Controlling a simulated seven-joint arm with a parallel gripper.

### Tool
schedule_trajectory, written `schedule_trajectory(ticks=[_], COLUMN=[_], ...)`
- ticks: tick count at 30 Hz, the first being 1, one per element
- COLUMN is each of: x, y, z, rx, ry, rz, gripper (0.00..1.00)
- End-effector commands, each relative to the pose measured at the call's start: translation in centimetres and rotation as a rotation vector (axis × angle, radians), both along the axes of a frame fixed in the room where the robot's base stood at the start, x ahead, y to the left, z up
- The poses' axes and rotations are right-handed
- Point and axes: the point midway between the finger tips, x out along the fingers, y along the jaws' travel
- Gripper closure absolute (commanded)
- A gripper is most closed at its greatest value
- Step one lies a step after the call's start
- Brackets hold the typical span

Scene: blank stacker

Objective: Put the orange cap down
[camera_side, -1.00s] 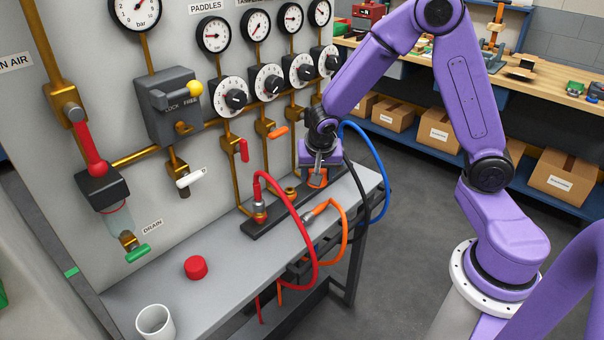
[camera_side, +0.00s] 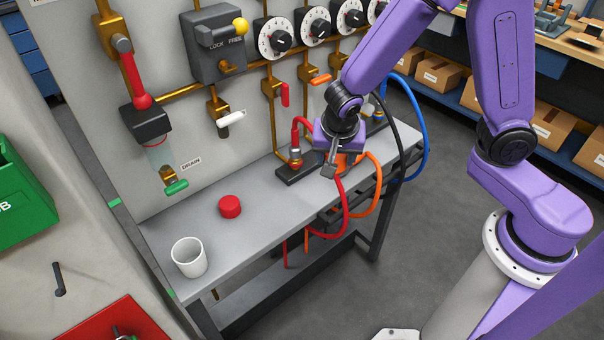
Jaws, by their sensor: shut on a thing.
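My gripper (camera_side: 329,170) is above the front side of the grey bench, near the hose fittings. It is shut on the orange cap (camera_side: 346,162), which shows only in part behind the fingers. An orange hose passes close by, so the cap's outline is hard to separate from it. The cap looks held above the bench top, but its exact height cannot be told. The grey bench (camera_side: 205,218) has clear top surface to the left of my gripper.
A red cap (camera_side: 230,206) and a white cup (camera_side: 189,257) stand on the bench's left part. A red hose (camera_side: 343,212), an orange hose (camera_side: 377,178) and a blue hose (camera_side: 425,130) loop near my gripper. The panel with valves and a green drain handle (camera_side: 176,187) rises behind.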

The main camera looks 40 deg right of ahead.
Motion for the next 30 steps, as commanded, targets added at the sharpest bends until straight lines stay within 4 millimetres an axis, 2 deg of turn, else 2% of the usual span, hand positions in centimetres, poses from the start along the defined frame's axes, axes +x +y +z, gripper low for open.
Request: schedule_trajectory(ticks=[1, 3, 9, 13, 18, 23, 30], x=[-0.4, -1.0, -2.8, -3.8, -4.2, -2.7, 1.4], y=[1.4, 3.0, 6.7, 8.3, 9.3, 10.3, 12.7], z=[-0.2, -0.4, -0.8, -1.0, -1.2, -2.1, -4.2], rx=[-0.001, -0.002, -0.006, -0.008, -0.008, -0.01, -0.009], ry=[0.001, 0.0, -0.002, -0.005, -0.007, -0.006, -0.007], rz=[0.007, 0.007, 0.004, 0.003, 0.0, -0.003, -0.003], gripper=[0.72, 0.72, 0.72, 0.72, 0.72, 0.72, 0.72])
